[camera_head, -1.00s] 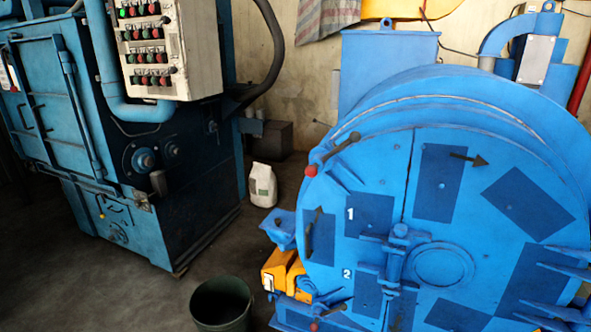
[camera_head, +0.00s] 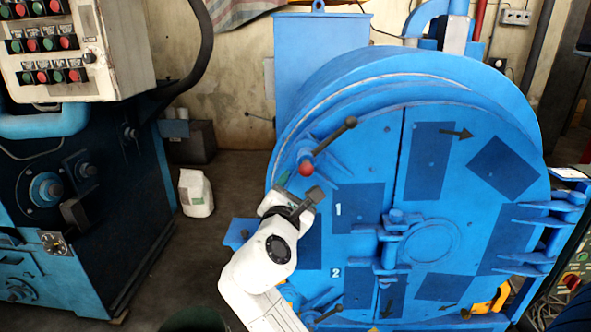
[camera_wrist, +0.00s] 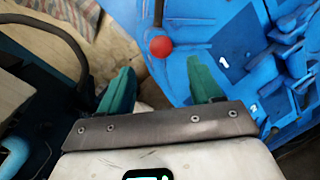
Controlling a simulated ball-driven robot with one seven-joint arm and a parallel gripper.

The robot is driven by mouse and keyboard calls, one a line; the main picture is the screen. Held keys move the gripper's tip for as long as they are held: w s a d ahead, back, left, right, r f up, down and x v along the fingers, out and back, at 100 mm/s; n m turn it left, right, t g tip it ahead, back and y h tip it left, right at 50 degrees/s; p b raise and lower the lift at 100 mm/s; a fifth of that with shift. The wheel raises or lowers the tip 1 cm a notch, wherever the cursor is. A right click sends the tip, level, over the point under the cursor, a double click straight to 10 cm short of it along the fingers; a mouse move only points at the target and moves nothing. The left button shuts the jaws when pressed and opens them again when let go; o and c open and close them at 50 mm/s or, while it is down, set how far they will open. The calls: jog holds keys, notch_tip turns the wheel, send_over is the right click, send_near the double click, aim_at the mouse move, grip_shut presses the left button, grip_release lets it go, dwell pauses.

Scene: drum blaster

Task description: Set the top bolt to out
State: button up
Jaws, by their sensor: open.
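The top bolt (camera_head: 330,144) is a dark bar with a red ball at its lower left end and a dark knob at its upper right end. It sits slanted at the upper left edge of the blue drum door (camera_head: 420,190). In the wrist view its red ball (camera_wrist: 161,46) shows just beyond and between my fingertips, with part of the dark bar above it. My gripper (camera_head: 290,186) is open and empty, just below and left of the red ball. Its two green fingers (camera_wrist: 160,68) are apart. They do not appear to touch the ball.
A lower bolt (camera_head: 327,314) sits at the door's lower left, partly behind my arm. The blue machine with its button panel (camera_head: 50,45) stands at the left. A white bag (camera_head: 196,193) is on the floor. Open floor lies between the machines.

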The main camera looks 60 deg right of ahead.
aim_at(305, 173)
jog(key=p+x, duration=0.1)
jog(key=x, duration=0.9)
jog(key=shift+s, duration=0.1)
grip_shut()
dwell(0.3)
